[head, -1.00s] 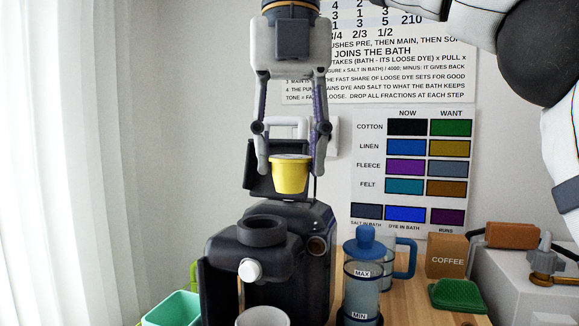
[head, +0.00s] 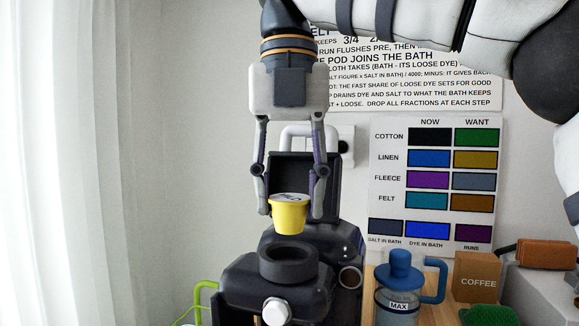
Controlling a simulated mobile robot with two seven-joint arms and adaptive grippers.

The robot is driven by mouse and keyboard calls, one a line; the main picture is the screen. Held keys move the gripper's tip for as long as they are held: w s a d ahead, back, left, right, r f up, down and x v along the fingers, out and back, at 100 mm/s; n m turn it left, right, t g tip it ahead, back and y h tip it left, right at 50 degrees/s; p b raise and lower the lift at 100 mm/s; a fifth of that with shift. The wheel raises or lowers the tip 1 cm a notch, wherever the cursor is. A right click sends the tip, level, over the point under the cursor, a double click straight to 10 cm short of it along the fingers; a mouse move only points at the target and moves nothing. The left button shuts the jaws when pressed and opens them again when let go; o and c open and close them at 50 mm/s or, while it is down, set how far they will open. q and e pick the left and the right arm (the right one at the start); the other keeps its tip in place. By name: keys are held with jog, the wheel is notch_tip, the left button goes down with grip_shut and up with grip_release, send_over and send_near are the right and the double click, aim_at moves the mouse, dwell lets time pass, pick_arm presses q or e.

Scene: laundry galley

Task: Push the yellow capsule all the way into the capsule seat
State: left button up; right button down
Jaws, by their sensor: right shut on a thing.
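The yellow capsule (head: 289,215), with a pale printed lid, is held between the fingertips of my right gripper (head: 290,208). The gripper points down and is shut on the capsule. The capsule is upright. In the picture it sits just above the capsule seat (head: 287,258), a dark round ring on top of the black coffee machine (head: 250,284). The seat's opening shows, and the capsule is outside it. The machine's lid (head: 290,172) stands raised behind the capsule. My left gripper is not in view.
A blue-lidded press (head: 398,280) stands right of the machine, with a brown coffee box (head: 477,276) and a green sponge (head: 490,316) further right. A wall chart (head: 437,185) hangs behind. A white curtain (head: 65,160) is at the left.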

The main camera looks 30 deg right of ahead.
jog(key=shift+f, duration=0.7)
jog(key=shift+f, duration=0.2)
jog(key=shift+f, duration=0.75)
jog(key=c, duration=0.7)
grip_release()
jog(key=shift+r, duration=0.1)
jog(key=shift+r, duration=3.95)
